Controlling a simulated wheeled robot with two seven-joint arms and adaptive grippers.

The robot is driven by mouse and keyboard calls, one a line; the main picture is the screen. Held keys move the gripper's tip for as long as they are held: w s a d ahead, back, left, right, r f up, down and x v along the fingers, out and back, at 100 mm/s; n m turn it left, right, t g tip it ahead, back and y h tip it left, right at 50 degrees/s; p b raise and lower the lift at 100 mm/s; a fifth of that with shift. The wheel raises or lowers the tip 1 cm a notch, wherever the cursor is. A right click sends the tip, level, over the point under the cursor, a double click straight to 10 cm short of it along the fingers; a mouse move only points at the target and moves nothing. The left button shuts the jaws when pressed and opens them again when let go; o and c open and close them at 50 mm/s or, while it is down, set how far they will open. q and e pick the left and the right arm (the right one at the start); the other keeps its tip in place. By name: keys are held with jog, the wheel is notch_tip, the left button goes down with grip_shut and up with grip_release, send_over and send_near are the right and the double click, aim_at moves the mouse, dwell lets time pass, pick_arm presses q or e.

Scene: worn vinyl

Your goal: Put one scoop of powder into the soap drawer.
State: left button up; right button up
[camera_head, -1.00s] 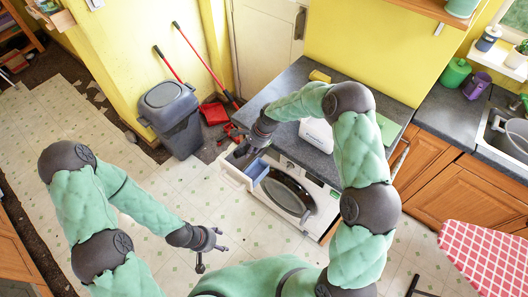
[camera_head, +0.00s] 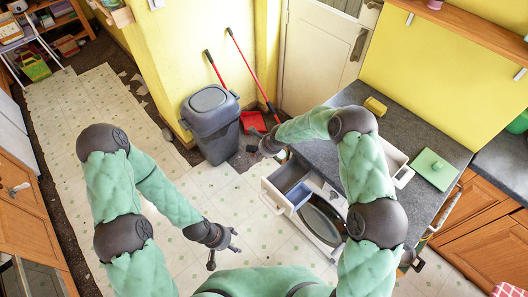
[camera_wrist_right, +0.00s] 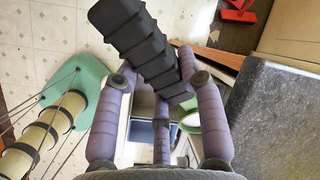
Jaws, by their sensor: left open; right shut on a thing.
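The soap drawer (camera_head: 277,192) is pulled out from the white washing machine (camera_head: 325,232), with a blue compartment showing. In the right wrist view the drawer's blue compartment (camera_wrist_right: 140,132) shows behind the fingers. My right gripper (camera_head: 268,146) is above and left of the drawer. It is shut on the scoop; a pale, green-rimmed round part (camera_wrist_right: 190,122) shows between its fingers. Whether powder is in it I cannot tell. An open white box (camera_head: 397,160) stands on the counter, partly hidden by my right arm. My left gripper (camera_head: 224,246) is open and empty, low over the floor.
A grey counter (camera_head: 345,165) covers the machine, with a green lid-like square (camera_head: 433,168) and a yellow block (camera_head: 375,106) on it. A grey bin (camera_head: 212,125), a red dustpan (camera_head: 253,122) and red-handled tools stand by the wall.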

jog(key=f, duration=0.3)
jog(key=shift+w+d+t+b, duration=0.1)
jog(key=shift+d+t+b, duration=0.2)
jog(key=shift+d+b, duration=0.05)
jog(key=shift+d+r+t+y, duration=0.1)
jog(key=shift+r+t+y, duration=0.1)
jog(key=shift+t+y, duration=0.15)
jog(key=shift+d+r+t+y+b, duration=0.25)
jog(key=shift+d+t+y+b, duration=0.15)
jog(key=shift+b, duration=0.7)
jog(key=shift+w+r+t+y+b, duration=0.25)
jog(key=shift+t+b, duration=0.1)
jog(key=shift+b, duration=0.35)
jog(key=shift+r, duration=0.2)
jog(key=shift+f+p, duration=0.25)
jog(key=shift+p, duration=0.2)
jog(key=shift+f, duration=0.2)
jog(key=shift+s+d+t+y+b, duration=0.2)
jog(key=shift+t+y+b, duration=0.1)
jog(key=shift+t+b, duration=0.1)
jog(key=shift+s+d+t+y+b, duration=0.25)
jog(key=shift+s+t+y+b, duration=0.1)
jog(key=shift+t+y+b, duration=0.2)
jog(key=shift+s+d+r+t+y+b, duration=0.15)
jog(key=shift+s+r+t+y+b, duration=0.15)
jog(key=shift+t+b, duration=0.25)
jog(key=shift+s+d+r+t+y+b, duration=0.2)
jog(key=shift+t+y+b, duration=0.15)
jog(key=shift+t+b, duration=0.15)
